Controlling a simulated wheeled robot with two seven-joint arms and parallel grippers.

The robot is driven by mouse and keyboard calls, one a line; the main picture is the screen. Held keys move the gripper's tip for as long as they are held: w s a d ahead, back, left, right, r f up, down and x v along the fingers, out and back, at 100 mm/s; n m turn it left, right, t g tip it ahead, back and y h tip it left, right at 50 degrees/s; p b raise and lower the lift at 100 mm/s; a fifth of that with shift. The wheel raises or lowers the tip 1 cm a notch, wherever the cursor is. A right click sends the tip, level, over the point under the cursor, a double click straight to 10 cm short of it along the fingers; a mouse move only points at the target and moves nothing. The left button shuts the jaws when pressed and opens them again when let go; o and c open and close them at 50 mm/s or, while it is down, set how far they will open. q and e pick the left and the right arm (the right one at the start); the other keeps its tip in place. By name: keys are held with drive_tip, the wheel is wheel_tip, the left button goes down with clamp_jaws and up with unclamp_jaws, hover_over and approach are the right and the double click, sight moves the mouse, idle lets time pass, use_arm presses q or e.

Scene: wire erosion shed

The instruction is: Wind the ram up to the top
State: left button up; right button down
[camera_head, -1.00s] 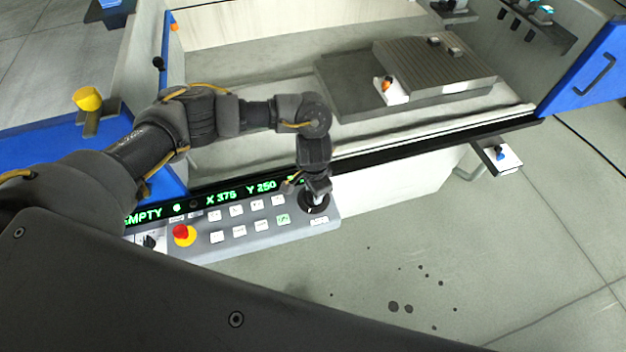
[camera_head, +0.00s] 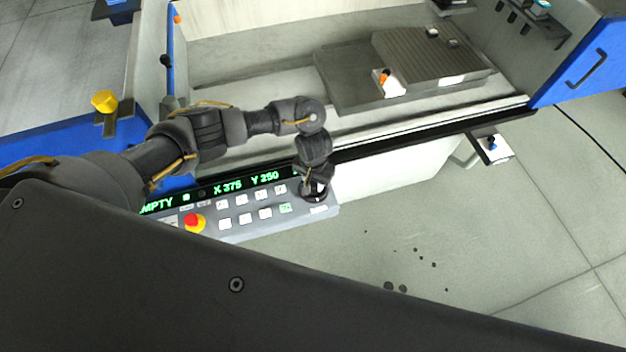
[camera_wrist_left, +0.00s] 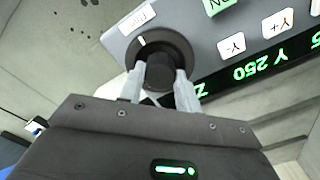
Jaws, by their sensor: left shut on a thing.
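The grey control panel (camera_head: 270,230) lies along the front of the machine, with a green readout showing X 375 and Y 250. My left gripper (camera_head: 318,186) is at the panel's right end. In the left wrist view, my left gripper (camera_wrist_left: 160,88) is shut on a round black knob (camera_wrist_left: 178,50), one light finger on each side of it. The knob has a white pointer mark on its rim. In the head view the knob (camera_head: 313,198) is mostly hidden behind the gripper. The ram cannot be made out. My right gripper is not in view.
Behind the panel is the machine's open tank with a grey slotted block (camera_head: 430,62). Free floor (camera_head: 450,220) lies to the right.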

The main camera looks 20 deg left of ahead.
sight(314, 184)
use_arm(q)
drive_tip(key=shift+s, duration=0.15)
drive_tip(key=o, duration=1)
drive_tip(key=shift+c, duration=0.2)
wheel_tip(314, 184, up, 11)
drive_tip(key=shift+f, duration=0.1)
idle(0.3)
